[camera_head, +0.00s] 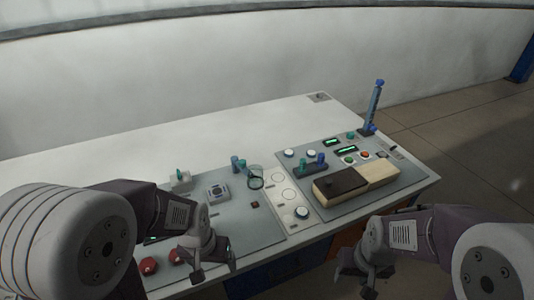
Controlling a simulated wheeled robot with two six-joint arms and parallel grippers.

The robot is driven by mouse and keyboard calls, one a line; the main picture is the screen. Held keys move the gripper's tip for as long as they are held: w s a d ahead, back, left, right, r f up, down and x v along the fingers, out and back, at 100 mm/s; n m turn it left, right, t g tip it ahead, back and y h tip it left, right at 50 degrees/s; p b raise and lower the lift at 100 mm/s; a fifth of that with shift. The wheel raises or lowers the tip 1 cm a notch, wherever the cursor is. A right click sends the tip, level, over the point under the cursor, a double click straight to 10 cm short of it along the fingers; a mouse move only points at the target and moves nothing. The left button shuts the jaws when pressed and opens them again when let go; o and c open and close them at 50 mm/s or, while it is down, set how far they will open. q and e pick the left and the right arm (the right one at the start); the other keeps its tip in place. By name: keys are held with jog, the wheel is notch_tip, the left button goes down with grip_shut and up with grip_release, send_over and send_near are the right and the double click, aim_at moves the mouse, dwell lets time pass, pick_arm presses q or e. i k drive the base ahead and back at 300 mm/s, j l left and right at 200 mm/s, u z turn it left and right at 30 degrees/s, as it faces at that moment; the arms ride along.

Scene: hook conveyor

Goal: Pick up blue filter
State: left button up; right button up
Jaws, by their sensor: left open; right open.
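I cannot tell for certain which part is the blue filter. Small blue and teal upright pieces (238,164) stand on the panel near a clear round ring (255,178). More blue and green pieces (312,163) stand on a dark holder further right. My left gripper (212,273) is open and empty over the panel's near left part, in front of these pieces. My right gripper (357,284) is open and empty in front of the table's near edge.
The white table (140,151) is bare at the back left. A dark and tan block (352,183) lies on the right panel. A tall blue post (374,104) stands at the right edge. Red buttons (148,265) lie by my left arm.

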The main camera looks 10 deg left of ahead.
aim_at(288, 152)
jog(key=i+l+z, duration=0.35)
jog(key=i+l, duration=0.9)
